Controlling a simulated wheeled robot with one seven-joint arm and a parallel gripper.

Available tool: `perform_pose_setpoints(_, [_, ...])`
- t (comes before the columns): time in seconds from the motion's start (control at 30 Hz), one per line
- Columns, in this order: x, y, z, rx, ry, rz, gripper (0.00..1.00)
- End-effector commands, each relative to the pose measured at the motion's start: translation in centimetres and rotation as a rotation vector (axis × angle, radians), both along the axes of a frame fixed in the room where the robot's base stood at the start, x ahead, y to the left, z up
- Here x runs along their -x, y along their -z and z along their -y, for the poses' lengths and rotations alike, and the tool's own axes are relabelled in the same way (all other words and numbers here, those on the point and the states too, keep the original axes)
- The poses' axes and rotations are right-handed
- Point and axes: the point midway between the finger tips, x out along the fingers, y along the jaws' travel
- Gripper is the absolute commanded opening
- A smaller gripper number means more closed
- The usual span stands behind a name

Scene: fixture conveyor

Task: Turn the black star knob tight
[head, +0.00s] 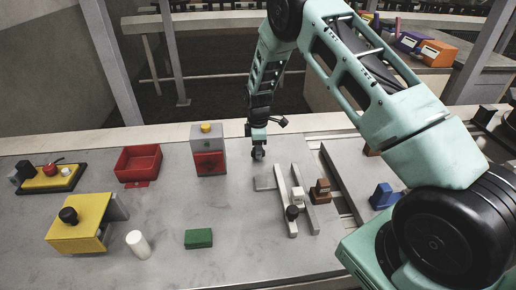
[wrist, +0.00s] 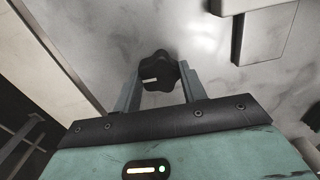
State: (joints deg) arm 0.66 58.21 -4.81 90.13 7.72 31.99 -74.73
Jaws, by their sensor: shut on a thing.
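The black star knob (wrist: 160,68) sits between the two fingers of my gripper (wrist: 160,80) in the wrist view. It is lobed and has a white mark on its left side. My gripper is shut on it, one finger on each side. In the head view my gripper (head: 258,146) points straight down at the far part of the grey table, and the knob (head: 258,154) shows small and dark at its tip. What the knob screws into is hidden beneath it.
A grey box with a red front (head: 208,162) stands close left of my gripper. A lever fixture (head: 292,212) with grey bars lies just in front, to the right. A red tray (head: 138,163), yellow block (head: 78,222), white cylinder (head: 138,244) and green block (head: 198,238) are farther left.

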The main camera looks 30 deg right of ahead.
Motion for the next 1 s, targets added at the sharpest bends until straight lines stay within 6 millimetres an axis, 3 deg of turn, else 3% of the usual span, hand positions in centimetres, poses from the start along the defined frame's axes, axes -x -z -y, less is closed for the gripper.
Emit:
perform_pose_setpoints(0.27, [-0.04, 0.06, 0.02, 0.0, 0.167, 0.001, 0.19])
perform_pose_setpoints(1.0, [-0.04, -0.04, -0.01, 0.0, 0.866, 0.001, 0.19])
